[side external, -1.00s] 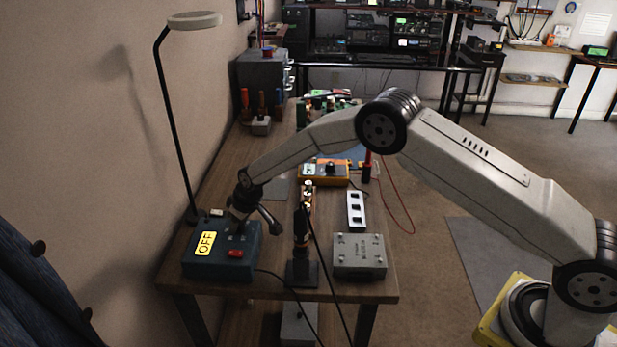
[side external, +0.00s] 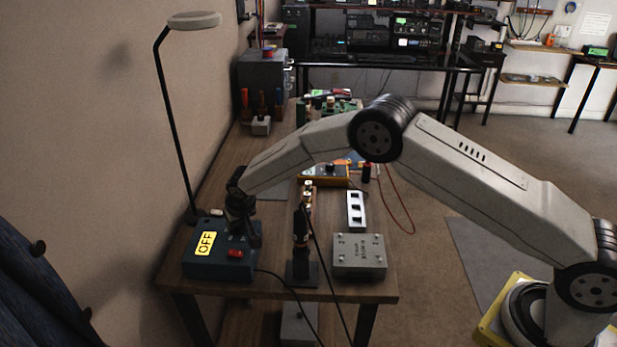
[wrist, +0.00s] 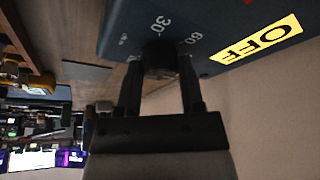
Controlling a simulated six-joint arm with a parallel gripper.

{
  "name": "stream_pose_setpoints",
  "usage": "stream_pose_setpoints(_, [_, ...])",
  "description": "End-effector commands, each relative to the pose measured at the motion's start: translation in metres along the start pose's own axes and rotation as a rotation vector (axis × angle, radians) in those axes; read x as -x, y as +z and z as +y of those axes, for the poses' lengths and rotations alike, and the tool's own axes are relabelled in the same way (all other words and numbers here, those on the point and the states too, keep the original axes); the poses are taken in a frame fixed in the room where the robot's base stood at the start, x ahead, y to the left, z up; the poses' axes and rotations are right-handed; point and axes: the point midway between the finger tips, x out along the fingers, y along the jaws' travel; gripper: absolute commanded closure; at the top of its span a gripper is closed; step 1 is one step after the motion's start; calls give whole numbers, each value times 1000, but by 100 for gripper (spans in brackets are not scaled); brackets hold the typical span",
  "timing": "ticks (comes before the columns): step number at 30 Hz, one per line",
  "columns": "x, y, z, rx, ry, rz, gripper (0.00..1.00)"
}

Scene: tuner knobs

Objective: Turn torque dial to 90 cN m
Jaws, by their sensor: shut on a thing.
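The dark blue box (side external: 218,265) with a yellow OFF label stands at the front left of the bench. In the wrist view its face (wrist: 205,25) shows the printed marks 30 and 60 around the black torque dial (wrist: 160,58). The two fingers of my gripper (wrist: 160,75) are shut on the dial, one on each side. In the side view my gripper (side external: 243,232) is over the box's top, and the dial is hidden behind it. The 90 mark and the dial's pointer cannot be made out.
A red switch (side external: 236,253) is on the box just in front of my gripper. A lamp pole (side external: 176,135) rises close on the left. A dark stand (side external: 301,262) and a grey metal box (side external: 359,262) are to the right.

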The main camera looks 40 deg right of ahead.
Motion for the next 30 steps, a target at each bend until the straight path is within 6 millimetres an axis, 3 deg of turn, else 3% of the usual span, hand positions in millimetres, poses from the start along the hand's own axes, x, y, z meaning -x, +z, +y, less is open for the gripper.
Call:
stream_pose_setpoints(16, [0,0,0,-21,8,0,100])
stream_pose_setpoints(17, [0,0,0,-21,8,0,45])
stream_pose_setpoints(18, [0,0,0,-21,8,0,32])
stream_pose_setpoints(20, [0,0,0,-21,8,0,16])
stream_pose_setpoints(30, [0,0,0,-21,8,0,16])
